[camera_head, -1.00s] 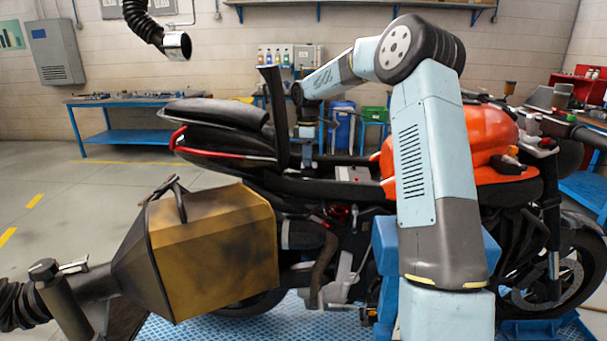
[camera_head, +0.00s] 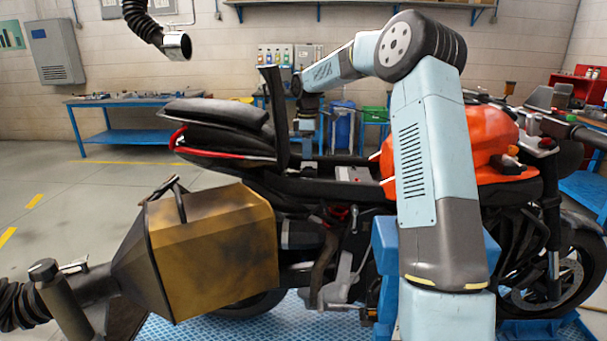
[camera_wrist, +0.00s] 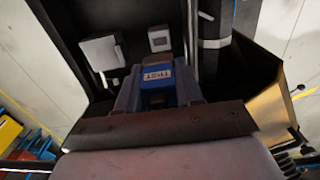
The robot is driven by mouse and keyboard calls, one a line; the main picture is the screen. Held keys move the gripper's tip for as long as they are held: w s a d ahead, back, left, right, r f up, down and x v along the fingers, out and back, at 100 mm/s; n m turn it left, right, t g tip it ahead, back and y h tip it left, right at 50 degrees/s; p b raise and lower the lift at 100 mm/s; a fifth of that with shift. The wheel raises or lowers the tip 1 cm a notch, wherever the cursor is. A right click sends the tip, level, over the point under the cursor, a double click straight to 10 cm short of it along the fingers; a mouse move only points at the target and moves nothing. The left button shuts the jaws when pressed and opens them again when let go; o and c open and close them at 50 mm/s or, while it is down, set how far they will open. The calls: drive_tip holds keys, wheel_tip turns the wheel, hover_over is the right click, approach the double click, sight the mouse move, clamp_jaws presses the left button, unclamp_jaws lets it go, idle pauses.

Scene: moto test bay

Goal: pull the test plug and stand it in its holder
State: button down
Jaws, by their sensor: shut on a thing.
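The blue test plug (camera_wrist: 157,76) carries a white label reading TEST and sits between the two fingers of my gripper (camera_wrist: 158,88) in the wrist view. The gripper is shut on it. In the head view my gripper (camera_head: 306,147) points down over the open seat bay of the motorcycle, just right of the raised black seat panel. The plug is too small to make out there. I cannot tell from these frames whether its lower end touches a socket. I cannot clearly pick out the holder.
In the wrist view a white box (camera_wrist: 101,53) and a small grey square part (camera_wrist: 159,38) lie beyond the plug. The motorcycle's orange tank (camera_head: 487,145) stands right of the gripper. A yellow-brown exhaust hood (camera_head: 215,250) is at front left, and an extraction nozzle (camera_head: 177,45) hangs above.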

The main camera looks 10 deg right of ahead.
drive_tip(key=shift+r, duration=1.4)
drive_tip(key=shift+f, duration=0.1)
